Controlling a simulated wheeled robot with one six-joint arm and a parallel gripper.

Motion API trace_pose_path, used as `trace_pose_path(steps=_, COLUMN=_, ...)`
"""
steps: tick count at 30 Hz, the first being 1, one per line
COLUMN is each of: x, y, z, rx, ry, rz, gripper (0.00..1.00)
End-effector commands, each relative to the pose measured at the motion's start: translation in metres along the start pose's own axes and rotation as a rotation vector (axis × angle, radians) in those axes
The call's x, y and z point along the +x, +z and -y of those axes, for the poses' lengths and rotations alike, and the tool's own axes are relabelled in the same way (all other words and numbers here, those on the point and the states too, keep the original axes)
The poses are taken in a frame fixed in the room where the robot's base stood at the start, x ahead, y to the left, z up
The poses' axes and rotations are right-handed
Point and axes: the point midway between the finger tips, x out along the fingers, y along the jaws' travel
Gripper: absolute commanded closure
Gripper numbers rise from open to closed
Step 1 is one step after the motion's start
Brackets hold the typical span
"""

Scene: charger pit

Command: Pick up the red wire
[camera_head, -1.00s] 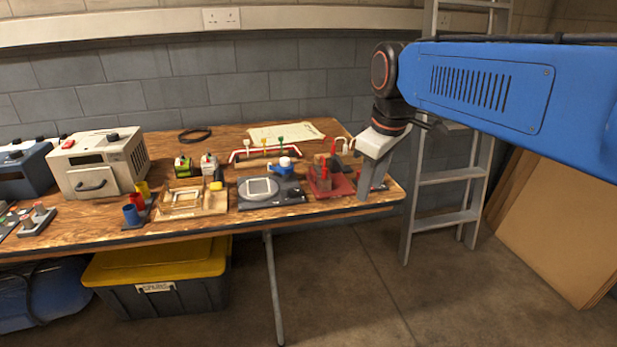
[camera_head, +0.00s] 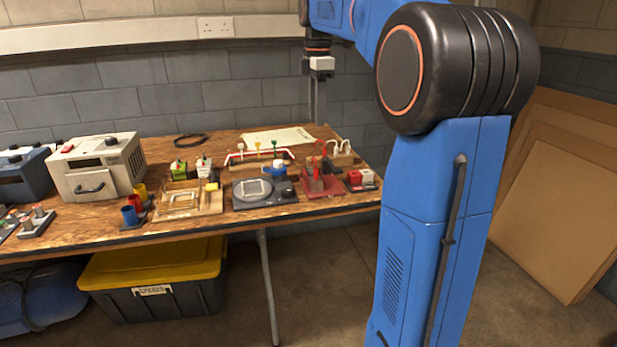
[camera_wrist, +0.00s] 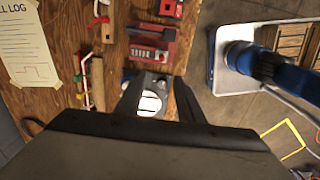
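A wooden block (camera_head: 343,159) stands at the back right of the bench, with white loops and a thin red piece (camera_head: 325,148) that looks like the red wire. In the wrist view the block (camera_wrist: 109,22) is at the top, with the red piece (camera_wrist: 97,20) at its left side, small and hard to make out. My gripper (camera_head: 318,112) hangs above the back right of the bench, fingers pointing down. In the wrist view its two fingers (camera_wrist: 158,84) are apart with nothing between them. It is clear of the block.
A red fixture (camera_head: 322,184) and a block pair (camera_head: 361,178) stand in front of the wooden block. A red-and-white rail (camera_head: 258,154) with coloured handles lies to its left, near a grey round-dial device (camera_head: 262,193). A paper sheet (camera_head: 277,137) lies at the back. A ladder stood at right earlier.

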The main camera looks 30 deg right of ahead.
Motion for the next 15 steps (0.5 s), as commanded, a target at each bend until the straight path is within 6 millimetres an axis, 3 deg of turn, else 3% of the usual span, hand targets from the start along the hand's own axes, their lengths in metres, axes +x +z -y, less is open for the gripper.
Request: trace_pose_path(steps=15, x=0.082, y=0.0, z=0.001, rx=-0.002, ry=-0.003, rz=0.0, gripper=0.65)
